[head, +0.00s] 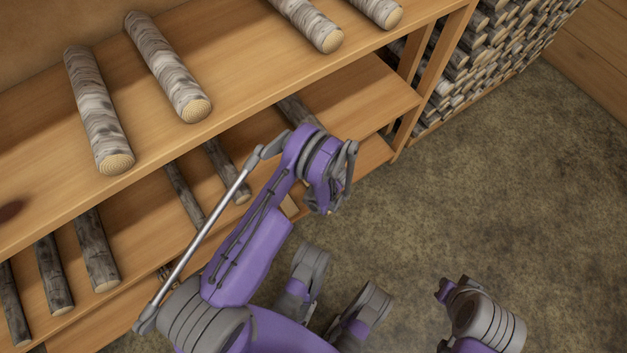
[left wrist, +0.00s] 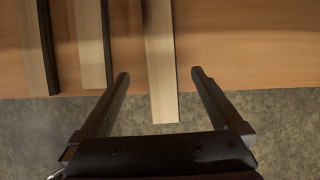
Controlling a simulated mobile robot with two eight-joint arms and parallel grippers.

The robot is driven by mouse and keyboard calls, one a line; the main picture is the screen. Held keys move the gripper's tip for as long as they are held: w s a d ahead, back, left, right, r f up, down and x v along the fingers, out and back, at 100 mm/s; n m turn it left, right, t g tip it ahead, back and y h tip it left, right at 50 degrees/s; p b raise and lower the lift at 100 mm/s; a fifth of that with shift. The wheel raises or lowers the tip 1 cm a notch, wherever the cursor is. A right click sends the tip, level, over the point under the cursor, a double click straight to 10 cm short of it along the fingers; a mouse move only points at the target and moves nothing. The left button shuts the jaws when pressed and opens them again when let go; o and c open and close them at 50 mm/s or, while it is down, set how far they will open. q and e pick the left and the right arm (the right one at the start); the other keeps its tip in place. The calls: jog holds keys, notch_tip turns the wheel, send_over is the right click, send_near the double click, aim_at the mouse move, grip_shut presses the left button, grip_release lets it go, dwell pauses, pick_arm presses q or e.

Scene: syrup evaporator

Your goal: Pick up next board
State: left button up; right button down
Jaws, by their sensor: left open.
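In the left wrist view my left gripper (left wrist: 160,73) is open, with one finger to each side of a pale board (left wrist: 163,106) with a dark edge. The board's near end sticks out past the shelf edge, over the floor. Neither finger visibly touches it; I cannot tell how far the fingertips are above or beside it. Two more such boards lie to its left, a nearer one (left wrist: 90,45) and a farther one (left wrist: 35,45). In the head view my left arm reaches to the shelf's lower levels and hides the gripper. My right gripper does not show.
A wooden shelf unit (head: 215,40) holds thick birch logs (head: 95,105) on its upper level. Thinner, darker logs (head: 97,250) lie on a lower level (head: 345,100). Stacked firewood (head: 495,60) stands at the upper right. The floor (head: 480,190) right of the shelf is clear.

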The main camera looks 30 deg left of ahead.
pick_arm(q)
jog(key=b+x, duration=0.3)
jog(key=x, duration=0.7)
jog(key=shift+f, duration=0.4)
grip_shut()
